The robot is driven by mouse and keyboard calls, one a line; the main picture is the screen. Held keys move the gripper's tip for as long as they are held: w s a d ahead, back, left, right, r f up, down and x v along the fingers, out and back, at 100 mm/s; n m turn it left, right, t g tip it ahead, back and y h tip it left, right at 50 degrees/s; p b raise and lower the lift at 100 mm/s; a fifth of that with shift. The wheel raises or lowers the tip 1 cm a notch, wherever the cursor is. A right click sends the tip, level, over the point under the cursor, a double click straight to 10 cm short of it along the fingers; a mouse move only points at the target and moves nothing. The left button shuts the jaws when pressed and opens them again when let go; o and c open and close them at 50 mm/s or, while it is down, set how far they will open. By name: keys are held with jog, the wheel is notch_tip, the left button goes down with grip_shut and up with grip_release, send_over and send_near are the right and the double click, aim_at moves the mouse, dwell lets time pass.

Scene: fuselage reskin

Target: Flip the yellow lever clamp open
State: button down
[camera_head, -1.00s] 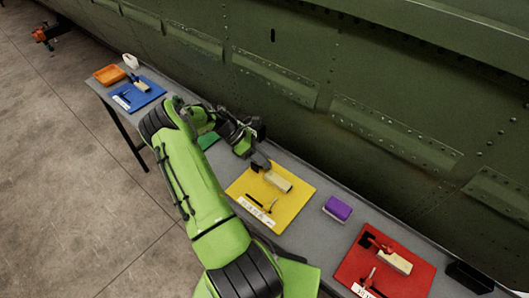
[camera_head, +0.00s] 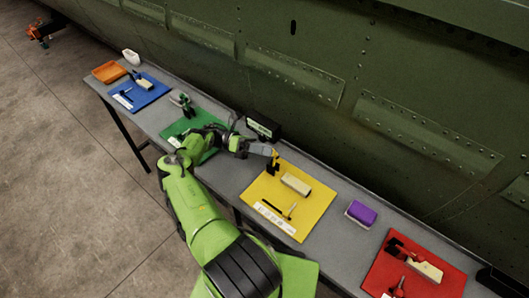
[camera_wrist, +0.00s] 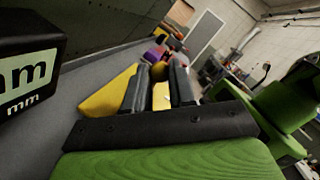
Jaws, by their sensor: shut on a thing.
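The yellow lever clamp (camera_head: 273,166) stands at the upper left of the yellow mat (camera_head: 266,190). It has a dark base, and its yellow lever sticks up at the gripper's tip. My gripper (camera_head: 270,151) reaches in from the left, low over the bench, and is shut on the lever. The fingers hide most of the clamp there, and the exact lever angle is hard to tell.
A black display box (camera_head: 263,126) stands close behind my gripper. A pale block (camera_head: 295,184) and a black tool (camera_head: 291,211) lie on the yellow mat. A purple-topped block (camera_head: 361,213) and a red mat (camera_head: 412,277) are to the right. The green fuselage (camera_head: 400,70) borders the bench.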

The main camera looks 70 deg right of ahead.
jog(key=shift+w+d+f+n+g+b, duration=0.15)
jog(key=shift+w+f+n+g+b, duration=0.2)
jog(key=shift+g+b, duration=0.4)
jog(key=c, duration=0.9)
grip_release()
jog(key=shift+w, duration=0.1)
jog(key=shift+c, duration=0.2)
jog(key=shift+r, duration=0.15)
notch_tip(320, 180, up, 10)
jog(key=p, duration=0.2)
jog(key=shift+p, duration=0.35)
